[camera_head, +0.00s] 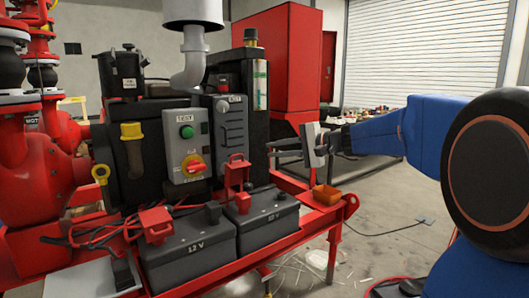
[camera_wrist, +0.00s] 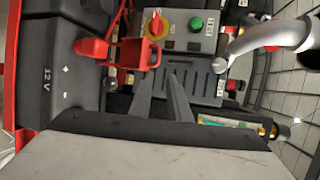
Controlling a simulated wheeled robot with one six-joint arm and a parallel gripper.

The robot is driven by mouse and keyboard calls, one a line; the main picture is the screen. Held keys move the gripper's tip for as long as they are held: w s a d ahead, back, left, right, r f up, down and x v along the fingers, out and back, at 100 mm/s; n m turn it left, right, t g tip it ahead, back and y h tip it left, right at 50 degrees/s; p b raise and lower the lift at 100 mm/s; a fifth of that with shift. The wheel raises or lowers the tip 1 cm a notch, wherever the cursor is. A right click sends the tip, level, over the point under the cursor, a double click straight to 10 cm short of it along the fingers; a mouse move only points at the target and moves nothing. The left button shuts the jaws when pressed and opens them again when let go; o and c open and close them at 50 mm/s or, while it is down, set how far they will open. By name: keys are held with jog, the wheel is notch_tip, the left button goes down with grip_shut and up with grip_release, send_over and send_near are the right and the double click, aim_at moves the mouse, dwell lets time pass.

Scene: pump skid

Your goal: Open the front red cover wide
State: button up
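Two red covers with loop handles sit on the terminals of two black 12 V batteries. The front red cover (camera_head: 155,223) is on the nearer battery (camera_head: 190,254) and looks folded down. The rear red cover (camera_head: 236,176) is on the farther battery (camera_head: 262,215) and stands taller. In the wrist view a red cover with its loop (camera_wrist: 145,50) shows up and left of the fingers; I cannot tell for sure which one it is. My gripper (camera_head: 270,149) is right of the black cabinet, apart from both covers. Its two fingers are separated, with nothing between them.
A grey control box (camera_head: 187,145) with a green button and a red-yellow knob stands behind the batteries. A black vented panel (camera_wrist: 200,83) lies beyond my fingers. Open floor lies to the right.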

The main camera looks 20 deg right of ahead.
jog(key=shift+v, duration=1.25)
grip_shut()
jog(key=m+h, duration=0.4)
jog(key=h, duration=0.2)
send_near(238, 155)
jog(key=shift+t, duration=0.3)
jog(key=x, duration=0.6)
jog(key=shift+a+f, duration=0.1)
jog(key=shift+f, duration=0.15)
